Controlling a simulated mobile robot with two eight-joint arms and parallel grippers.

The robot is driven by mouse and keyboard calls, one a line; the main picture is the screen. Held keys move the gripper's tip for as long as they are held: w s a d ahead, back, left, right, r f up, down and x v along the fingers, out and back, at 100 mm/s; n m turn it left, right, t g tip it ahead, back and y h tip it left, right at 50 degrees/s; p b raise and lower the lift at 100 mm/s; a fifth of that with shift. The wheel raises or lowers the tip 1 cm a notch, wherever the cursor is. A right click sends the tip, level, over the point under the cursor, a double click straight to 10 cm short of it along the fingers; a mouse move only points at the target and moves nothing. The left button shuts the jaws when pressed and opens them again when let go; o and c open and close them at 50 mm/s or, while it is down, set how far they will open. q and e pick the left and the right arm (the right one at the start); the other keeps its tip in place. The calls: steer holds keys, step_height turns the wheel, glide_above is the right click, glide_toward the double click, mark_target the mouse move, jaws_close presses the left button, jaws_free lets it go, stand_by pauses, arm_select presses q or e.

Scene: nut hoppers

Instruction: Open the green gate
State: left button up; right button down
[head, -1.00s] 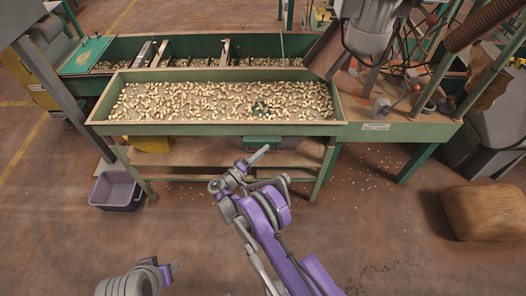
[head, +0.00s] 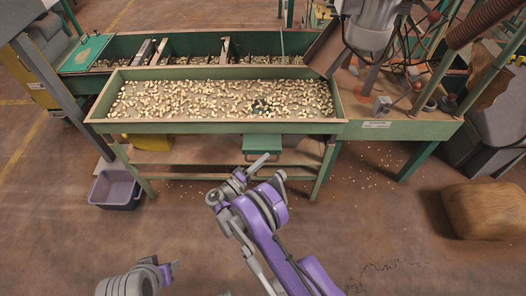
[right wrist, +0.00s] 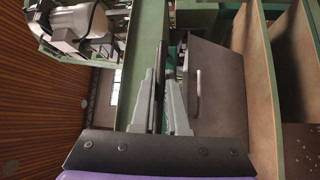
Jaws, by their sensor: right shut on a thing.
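The green gate (head: 262,142) is a small flat panel under the front of the nut trough (head: 118,128), right of its middle. It sticks out toward me from beneath the trough's front wall. My right gripper (head: 262,160) is at its near edge, jaws shut on it.
Nuts (head: 210,100) cover the trough's floor. A grey-purple bin (head: 116,190) stands on the floor at the left. A brown sack-like block (head: 485,211) lies at the right. A wooden shelf (head: 200,158) runs below the trough. The floor around my arms is clear.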

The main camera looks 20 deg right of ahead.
steer(key=s, duration=0.2)
steer(key=s+a, duration=0.1)
steer(key=shift+s+a+f, duration=0.1)
steer(key=shift+s, duration=0.25)
steer(key=c, duration=0.9)
jaws_free()
steer(key=v, duration=1)
steer(key=shift+s+a, duration=0.15)
steer(key=shift+a, duration=0.2)
